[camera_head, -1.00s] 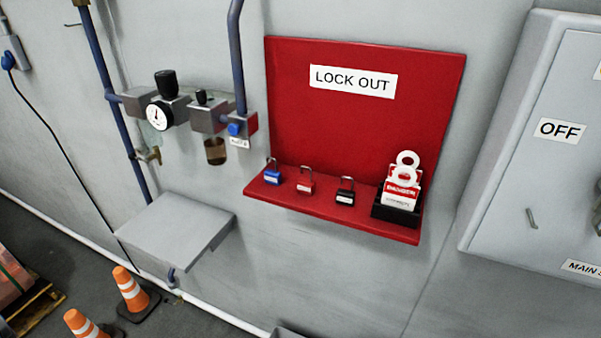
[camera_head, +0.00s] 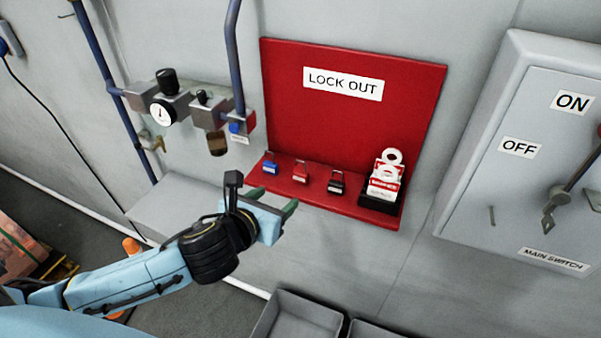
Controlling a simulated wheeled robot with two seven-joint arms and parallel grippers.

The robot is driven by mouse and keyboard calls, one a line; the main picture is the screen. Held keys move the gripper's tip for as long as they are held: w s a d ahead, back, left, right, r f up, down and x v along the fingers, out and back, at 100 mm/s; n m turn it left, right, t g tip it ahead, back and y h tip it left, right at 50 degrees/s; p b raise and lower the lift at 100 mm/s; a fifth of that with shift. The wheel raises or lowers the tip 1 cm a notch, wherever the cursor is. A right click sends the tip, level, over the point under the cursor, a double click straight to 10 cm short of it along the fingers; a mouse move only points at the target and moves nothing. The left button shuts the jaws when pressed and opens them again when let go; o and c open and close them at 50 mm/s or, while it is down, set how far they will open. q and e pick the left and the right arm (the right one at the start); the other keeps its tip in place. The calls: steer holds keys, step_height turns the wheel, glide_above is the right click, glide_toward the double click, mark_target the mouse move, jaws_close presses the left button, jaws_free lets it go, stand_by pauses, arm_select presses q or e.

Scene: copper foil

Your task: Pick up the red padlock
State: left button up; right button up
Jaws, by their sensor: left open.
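The red padlock (camera_head: 300,174) stands on the red lockout shelf (camera_head: 318,199), between a blue padlock (camera_head: 271,165) on its left and a black padlock (camera_head: 336,185) on its right. My left gripper (camera_head: 272,203) is in front of and below the shelf's left part. Its two green-tipped fingers are spread apart with nothing between them. It is apart from the red padlock. My right gripper is not in view.
A black holder (camera_head: 379,203) with white and red danger tags (camera_head: 384,183) stands at the shelf's right end. Pipes with a gauge (camera_head: 163,112) are at left. A grey switch box (camera_head: 520,190) is at right. Grey bins (camera_head: 300,318) are below.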

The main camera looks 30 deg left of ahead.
mark_target(299, 179)
arm_select(q)
steer(key=p+x, duration=0.1)
steer(key=x, duration=1.1)
steer(key=shift+s, duration=0.1)
steer(key=shift+c, duration=0.3)
steer(key=c, duration=1)
steer(key=shift+r, duration=0.1)
